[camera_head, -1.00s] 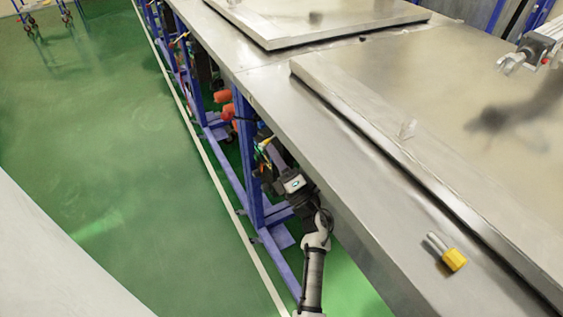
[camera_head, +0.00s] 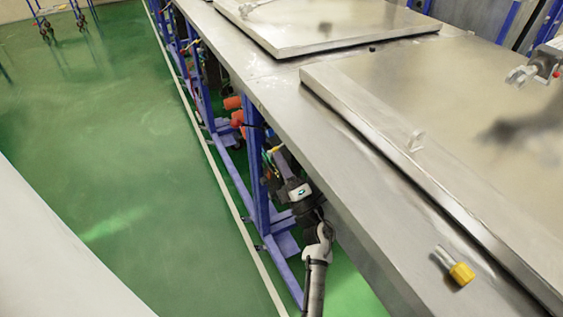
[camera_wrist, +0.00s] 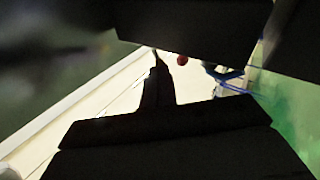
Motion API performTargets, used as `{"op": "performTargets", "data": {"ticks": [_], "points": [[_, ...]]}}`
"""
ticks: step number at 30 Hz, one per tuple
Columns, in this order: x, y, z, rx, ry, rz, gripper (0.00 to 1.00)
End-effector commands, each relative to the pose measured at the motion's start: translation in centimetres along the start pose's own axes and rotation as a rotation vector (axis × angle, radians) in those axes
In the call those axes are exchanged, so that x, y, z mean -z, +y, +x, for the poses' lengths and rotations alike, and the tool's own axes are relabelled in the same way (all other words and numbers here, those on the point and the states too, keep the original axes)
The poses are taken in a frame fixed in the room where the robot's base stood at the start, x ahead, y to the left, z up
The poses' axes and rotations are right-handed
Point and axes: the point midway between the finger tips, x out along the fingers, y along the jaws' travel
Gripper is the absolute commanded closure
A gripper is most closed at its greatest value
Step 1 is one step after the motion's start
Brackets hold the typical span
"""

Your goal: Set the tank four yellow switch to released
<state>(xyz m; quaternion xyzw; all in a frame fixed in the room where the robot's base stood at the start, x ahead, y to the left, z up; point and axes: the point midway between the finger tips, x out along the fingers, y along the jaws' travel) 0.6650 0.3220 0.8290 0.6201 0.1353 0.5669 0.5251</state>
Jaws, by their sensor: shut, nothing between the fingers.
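My gripper (camera_head: 278,158) is beside the near long edge of the steel table, by a blue leg, with my arm reaching up from below. In the wrist view its dark fingers (camera_wrist: 158,62) are together with nothing seen between them. A small yellow patch (camera_head: 275,150) shows at the gripper's tip in the head view; I cannot tell whether it is the tank four yellow switch or whether the gripper touches it. No yellow switch can be made out in the dark wrist view.
The steel table (camera_head: 300,135) carries two flat lids (camera_head: 330,25), (camera_head: 450,115). A yellow-capped metal fitting (camera_head: 461,273) is on its near edge. Orange parts (camera_head: 236,110) sit below, beside the blue frame (camera_head: 248,150). The green floor (camera_head: 110,150) is open at left.

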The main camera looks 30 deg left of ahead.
Motion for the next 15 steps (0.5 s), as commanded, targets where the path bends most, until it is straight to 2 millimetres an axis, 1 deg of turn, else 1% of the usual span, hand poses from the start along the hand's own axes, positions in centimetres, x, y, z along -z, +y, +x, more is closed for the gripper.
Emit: {"op": "performTargets", "data": {"ticks": [8, 15], "points": [[0.22, 0.27, 0.17, -0.002, -0.032, 0.05, 1.0], [0.53, 0.7, 0.44, -0.002, -0.106, 0.155, 1.0]]}}
